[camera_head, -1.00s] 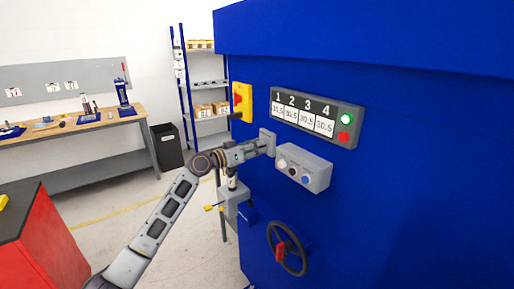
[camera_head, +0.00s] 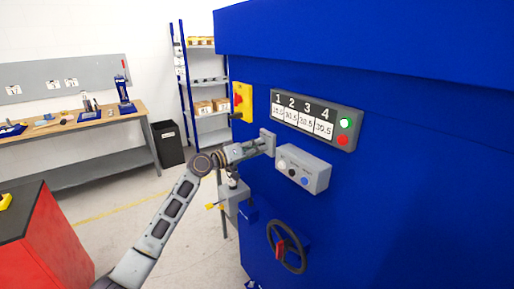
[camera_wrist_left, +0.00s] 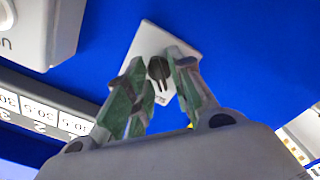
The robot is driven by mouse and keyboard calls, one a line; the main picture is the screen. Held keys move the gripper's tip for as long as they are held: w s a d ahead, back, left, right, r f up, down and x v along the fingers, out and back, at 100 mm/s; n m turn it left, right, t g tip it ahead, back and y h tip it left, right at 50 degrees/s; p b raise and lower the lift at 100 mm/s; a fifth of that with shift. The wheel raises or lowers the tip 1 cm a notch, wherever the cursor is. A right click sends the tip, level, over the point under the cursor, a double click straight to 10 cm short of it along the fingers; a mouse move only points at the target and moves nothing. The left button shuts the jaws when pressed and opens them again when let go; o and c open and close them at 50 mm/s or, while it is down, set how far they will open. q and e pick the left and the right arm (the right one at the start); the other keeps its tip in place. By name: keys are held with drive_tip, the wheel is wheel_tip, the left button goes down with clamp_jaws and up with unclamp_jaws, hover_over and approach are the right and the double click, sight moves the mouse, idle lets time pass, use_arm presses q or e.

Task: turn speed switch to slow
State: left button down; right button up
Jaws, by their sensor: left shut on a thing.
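The speed switch (camera_wrist_left: 157,66) is a dark knob on a light grey plate (camera_wrist_left: 150,38), which is on the blue machine's wall. In the head view the plate (camera_head: 267,136) shows at the end of my left arm, and the knob is hidden there. My left gripper (camera_wrist_left: 161,78) has its two fingers on either side of the knob and is shut on it. In the head view the gripper (camera_head: 264,147) reaches the plate from the left. The switch's markings cannot be read. My right gripper is not in view.
A grey button box (camera_head: 318,174) sits just right of the gripper. Above it is a four-number display panel (camera_head: 349,112) with green and red buttons. A yellow-and-red switch (camera_head: 242,100) is above left, and a black handwheel (camera_head: 292,262) is below.

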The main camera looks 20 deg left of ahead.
use_arm(q)
drive_tip(key=shift+r, duration=0.1)
drive_tip(key=c, duration=1.6)
unclamp_jaws()
drive_tip(key=shift+o, duration=0.2)
drive_tip(key=shift+a, duration=0.1)
drive_tip(key=v, duration=1.2)
